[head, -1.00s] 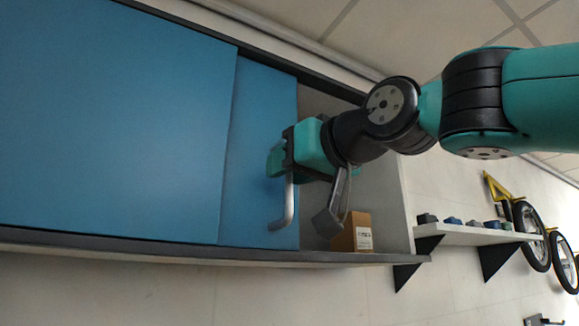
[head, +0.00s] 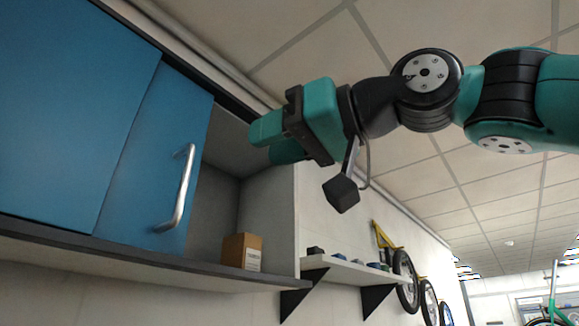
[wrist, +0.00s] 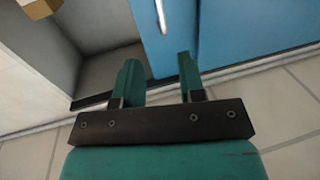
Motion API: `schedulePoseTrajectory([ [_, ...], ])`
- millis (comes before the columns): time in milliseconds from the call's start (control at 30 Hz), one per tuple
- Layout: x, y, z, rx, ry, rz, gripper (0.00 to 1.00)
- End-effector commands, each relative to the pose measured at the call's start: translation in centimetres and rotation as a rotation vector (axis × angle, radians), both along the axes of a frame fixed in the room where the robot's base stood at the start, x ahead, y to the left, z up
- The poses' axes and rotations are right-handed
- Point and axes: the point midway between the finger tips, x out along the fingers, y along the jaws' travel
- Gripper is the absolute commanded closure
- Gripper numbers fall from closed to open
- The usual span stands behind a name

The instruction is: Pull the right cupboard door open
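The right cupboard door (head: 150,150) is a blue sliding panel. It stands partly slid to the left, leaving an open gap at the cupboard's right end. Its silver bar handle (head: 182,190) is near its right edge; the wrist view shows the handle (wrist: 162,15) and the blue door (wrist: 235,35) too. My gripper (head: 266,140) is to the right of and above the handle, apart from it, in front of the gap. In the wrist view my gripper (wrist: 157,62) has its two teal fingers apart with nothing between them.
A cardboard box (head: 242,251) stands in the open part of the cupboard. The left blue panel (head: 60,100) is beside the door. A bracketed wall shelf (head: 345,268) with small items is to the right, with wheels (head: 405,278) beyond.

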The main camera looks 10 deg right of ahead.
Motion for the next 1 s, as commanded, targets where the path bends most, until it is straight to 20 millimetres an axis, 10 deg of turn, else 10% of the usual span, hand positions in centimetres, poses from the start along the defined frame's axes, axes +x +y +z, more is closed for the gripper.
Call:
schedulePoseTrajectory([
  [1000,-0.6,-1.4,-1.3,-0.02,0.027,-0.007,0.63],
])
